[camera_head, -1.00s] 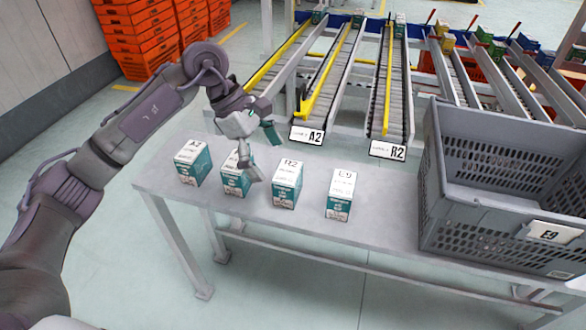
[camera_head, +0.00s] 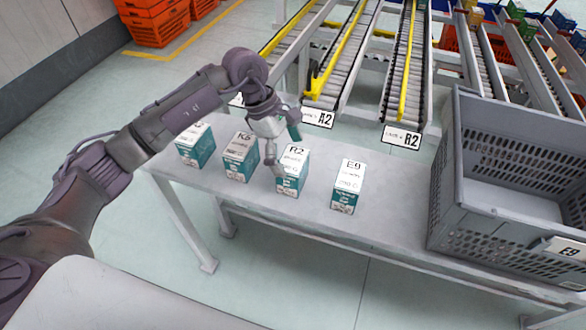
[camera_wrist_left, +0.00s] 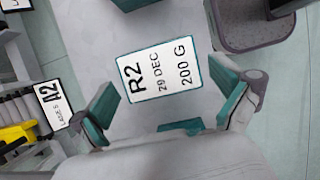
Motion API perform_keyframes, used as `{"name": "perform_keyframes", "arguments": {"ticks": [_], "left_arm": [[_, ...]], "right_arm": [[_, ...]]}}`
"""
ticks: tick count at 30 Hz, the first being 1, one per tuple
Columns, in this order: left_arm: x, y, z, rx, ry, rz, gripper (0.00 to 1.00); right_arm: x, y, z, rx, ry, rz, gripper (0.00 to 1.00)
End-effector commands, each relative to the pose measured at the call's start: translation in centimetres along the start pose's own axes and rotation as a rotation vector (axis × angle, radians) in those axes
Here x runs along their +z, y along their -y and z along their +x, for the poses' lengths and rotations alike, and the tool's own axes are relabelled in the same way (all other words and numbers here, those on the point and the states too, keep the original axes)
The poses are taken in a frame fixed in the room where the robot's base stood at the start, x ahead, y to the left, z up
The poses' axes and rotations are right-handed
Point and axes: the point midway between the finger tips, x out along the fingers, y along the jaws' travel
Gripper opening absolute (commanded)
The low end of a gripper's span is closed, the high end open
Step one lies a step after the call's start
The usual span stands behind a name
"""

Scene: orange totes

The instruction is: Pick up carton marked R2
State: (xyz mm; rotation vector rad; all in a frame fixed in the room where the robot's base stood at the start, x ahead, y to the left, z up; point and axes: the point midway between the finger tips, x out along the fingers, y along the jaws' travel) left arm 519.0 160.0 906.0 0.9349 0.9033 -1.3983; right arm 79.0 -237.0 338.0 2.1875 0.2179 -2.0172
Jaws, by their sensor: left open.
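The carton marked R2 (camera_head: 292,170) is a teal box with a white top, standing upright on the grey table, third from the left in a row. In the left wrist view its top label (camera_wrist_left: 161,77) reads R2, 29 DEC, 200 G. My left gripper (camera_head: 282,153) is open and empty, just above and behind the R2 carton. In the wrist view its teal-padded fingers (camera_wrist_left: 168,108) are spread, with the carton top ahead between and beyond them. My right gripper is not seen.
Carton K6 (camera_head: 240,157) stands to the left of R2, another carton (camera_head: 196,146) farther left, and carton E9 (camera_head: 348,187) to the right. A grey crate (camera_head: 500,220) fills the table's right end. Roller lanes labelled A2 (camera_head: 317,117) and R2 (camera_head: 402,137) lie behind the table.

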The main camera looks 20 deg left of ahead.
Motion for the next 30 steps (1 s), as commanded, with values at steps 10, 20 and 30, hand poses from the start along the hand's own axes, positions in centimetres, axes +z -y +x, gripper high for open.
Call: {"name": "perform_keyframes", "arguments": {"ticks": [10, 20, 30], "left_arm": [[0.2, 0.0, 4.5, -0.003, 0.001, -0.001, 1.0], [0.2, -0.1, 4.7, -0.001, 0.0, 0.0, 0.87], [0.2, -0.1, 4.6, 0.0, 0.001, 0.0, 0.43]], "right_arm": [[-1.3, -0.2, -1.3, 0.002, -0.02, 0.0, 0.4], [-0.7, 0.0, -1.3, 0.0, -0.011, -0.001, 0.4], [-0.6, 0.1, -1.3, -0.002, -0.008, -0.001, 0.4]]}}
